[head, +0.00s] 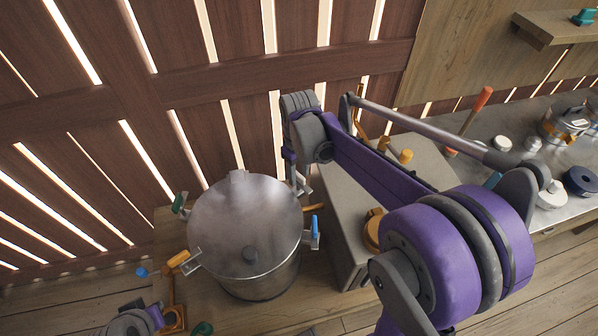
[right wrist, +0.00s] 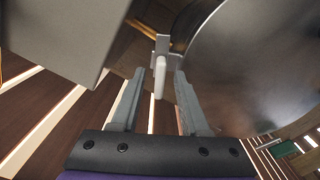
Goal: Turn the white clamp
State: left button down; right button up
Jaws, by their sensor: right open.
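A large steel pot-like bin (head: 245,235) with a round lid stands on a wooden surface, with coloured clamps around its rim. The white clamp (right wrist: 159,82) shows in the right wrist view as a short white handle on a metal bracket, beside the steel wall. My right gripper (right wrist: 160,100) is open, with one finger on each side of the white handle and visible gaps between. In the head view my right gripper (head: 302,180) points down at the bin's far right rim. The arm hides most of the white clamp there.
A grey box (head: 352,190) stands close to the right of the bin. Green (head: 180,203), orange (head: 178,259) and blue (head: 315,229) clamp handles sit around the rim. A slatted wooden wall (head: 150,90) rises behind. A metal counter at right holds several small items.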

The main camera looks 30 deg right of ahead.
jog(key=shift+c, duration=0.2)
grip_shut()
jog(key=shift+m, duration=0.4)
jog(key=m, duration=0.3)
jog(key=shift+m+b, duration=0.4)
jog(key=m, duration=0.4)
jog(key=shift+a+m, duration=0.1)
jog(key=shift+m, duration=0.2)
jog(key=m+b, duration=0.1)
jog(key=m, duration=0.8)
jog(key=shift+w, duration=0.1)
